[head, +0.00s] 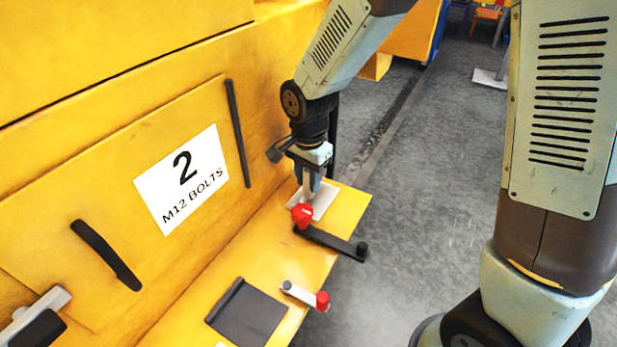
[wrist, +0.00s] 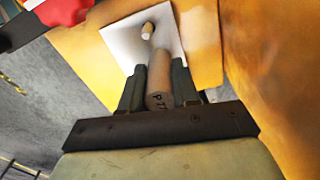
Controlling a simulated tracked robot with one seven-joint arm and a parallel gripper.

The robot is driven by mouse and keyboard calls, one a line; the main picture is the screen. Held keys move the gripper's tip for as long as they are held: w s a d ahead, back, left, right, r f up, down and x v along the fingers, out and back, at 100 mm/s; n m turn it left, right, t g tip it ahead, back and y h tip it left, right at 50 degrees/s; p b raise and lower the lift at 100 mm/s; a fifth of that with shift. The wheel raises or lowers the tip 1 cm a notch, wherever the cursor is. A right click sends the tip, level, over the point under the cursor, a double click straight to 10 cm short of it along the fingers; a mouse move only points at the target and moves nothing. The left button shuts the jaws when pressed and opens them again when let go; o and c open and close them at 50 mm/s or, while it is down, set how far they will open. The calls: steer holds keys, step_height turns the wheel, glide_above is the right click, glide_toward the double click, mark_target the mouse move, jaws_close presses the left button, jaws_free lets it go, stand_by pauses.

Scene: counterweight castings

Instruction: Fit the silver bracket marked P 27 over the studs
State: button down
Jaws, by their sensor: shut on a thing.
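My gripper (head: 311,180) is low over the far end of the yellow ledge. In the wrist view its two fingers (wrist: 158,90) are shut on a silver-brown piece with a rounded end (wrist: 159,72). The piece bears dark lettering that starts with P; the rest is hard to read. I take it as the bracket. A pale square plate (wrist: 118,38) lies just beyond it, with one short stud (wrist: 148,30) standing up. The plate also shows in the head view (head: 326,200). Any other stud is hidden. I cannot tell whether the piece touches the plate.
A dark bar (head: 330,242) with a red knob (head: 302,214) lies close in front of my gripper. A silver bar with a red end (head: 303,294) and a dark square (head: 245,312) lie nearer. The yellow wall bears a "2 M12 BOLTS" sign (head: 190,190). Grey floor lies right.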

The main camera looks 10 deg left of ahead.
steer(key=shift+f, duration=0.1)
steer(key=c, duration=0.8)
jaws_free()
steer(key=shift+o, duration=0.2)
steer(key=shift+r, duration=10.85)
steer(key=s+d+r+n+t, duration=0.1)
steer(key=d+r, duration=0.1)
steer(key=d, duration=0.6)
steer(key=s+d+r+n+t, duration=0.1)
steer(key=d+r+n, duration=0.1)
steer(key=d, duration=0.6)
steer(key=s+d+n+t, duration=0.1)
steer(key=s+d, duration=0.3)
steer(key=d, duration=0.3)
steer(key=s+d+n+t, duration=0.2)
steer(key=s+d, duration=0.2)
steer(key=d, duration=0.3)
steer(key=shift+s+d+f+t, duration=0.3)
steer(key=shift+s+d, duration=0.05)
